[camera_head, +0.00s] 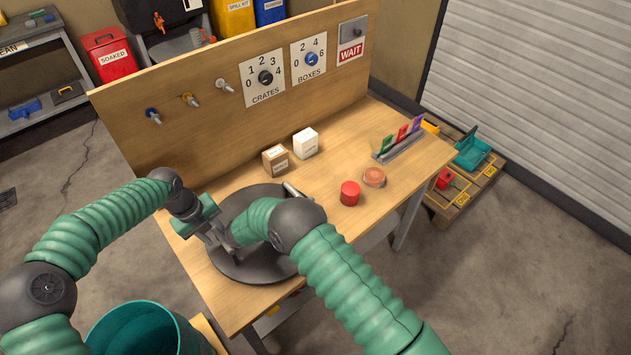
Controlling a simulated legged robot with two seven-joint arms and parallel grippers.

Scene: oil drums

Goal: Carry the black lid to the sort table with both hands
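The black lid (250,270) is a wide dark disc lying on or just above the near left part of the wooden sort table (425,155). My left gripper (219,240) is at the lid's left side, over its rim; whether its fingers are closed on the rim is not clear. My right arm crosses over the lid and covers much of it. My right gripper is mostly hidden behind that arm; a small pale grey piece at the lid's far right edge may be part of it.
A brown box (275,159), white box (305,143), red cylinder (350,193) and round copper-coloured piece (374,177) stand right of the lid. A card rack (398,146) is farther right. A backboard (200,75) rises behind. A teal drum (135,330) stands front left.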

